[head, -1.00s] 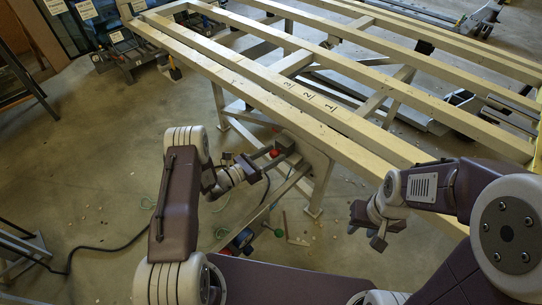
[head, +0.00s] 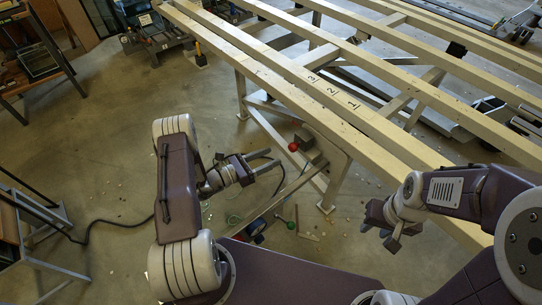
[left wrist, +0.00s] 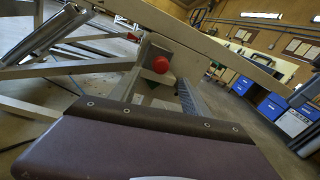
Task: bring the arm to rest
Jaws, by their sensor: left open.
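My left gripper (head: 277,157) is in the middle of the head view, beside the near end of the long frame table (head: 292,97). Its two fingers are apart with nothing between them. They point toward a grey box with a red button (head: 293,147) under the table edge, with a gap to it. The red button also shows in the left wrist view (left wrist: 160,65), ahead of a purple part of mine. My right gripper (head: 379,237) hangs low at the right, below the table's near rail, and looks empty. Its finger opening is not clear.
A dark shelf (head: 35,62) and a metal stand (head: 40,235) are at the left. A black cable (head: 110,247) lies on the floor, which is scattered with small bits. Open floor (head: 110,130) lies between the shelf and the table. Blue cabinets (left wrist: 270,107) stand at the right in the wrist view.

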